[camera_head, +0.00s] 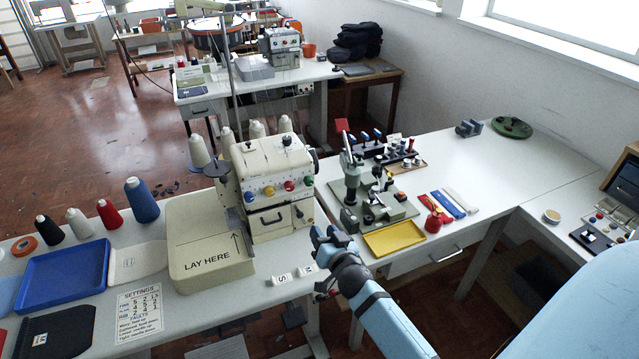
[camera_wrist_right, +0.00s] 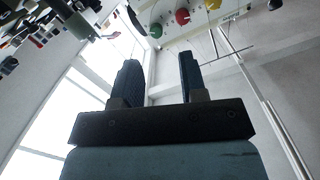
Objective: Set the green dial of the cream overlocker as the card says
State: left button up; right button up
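The cream overlocker (camera_head: 262,163) stands on the near table with a row of coloured dials on its front. Its green dial (camera_head: 308,181) is at the right end of the row. In the right wrist view the green dial (camera_wrist_right: 155,30) shows beyond the fingertips, left of the red dial (camera_wrist_right: 183,17). The dial's marks are too small to read. The settings card (camera_head: 138,311) lies flat at the front left, its small figures hard to read. My right gripper (camera_head: 328,234) is open and empty, in front of and below the dial, apart from it. My left gripper is out of view.
A cream bed marked LAY HERE (camera_head: 208,262) is left of the machine. Two small tent cards (camera_head: 282,279) stand before it. A green-grey press (camera_head: 352,180) and a yellow tray (camera_head: 394,238) are close on the right. Thread cones and a blue tray (camera_head: 65,276) are at left.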

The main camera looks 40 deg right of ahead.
aim_at(310, 184)
jog(key=shift+m+t+h, duration=0.3)
jog(key=shift+m+h, duration=0.3)
jog(key=shift+m, duration=0.2)
jog(key=x, duration=0.5)
jog(key=d+r+x, duration=0.1)
jog(key=x, duration=0.5)
jog(key=d+r+x, duration=0.1)
jog(key=x, duration=0.5)
jog(key=shift+s+r+p, duration=0.15)
jog(key=shift+s+p, duration=0.05)
jog(key=shift+p, duration=0.1)
jog(key=c, duration=0.6)
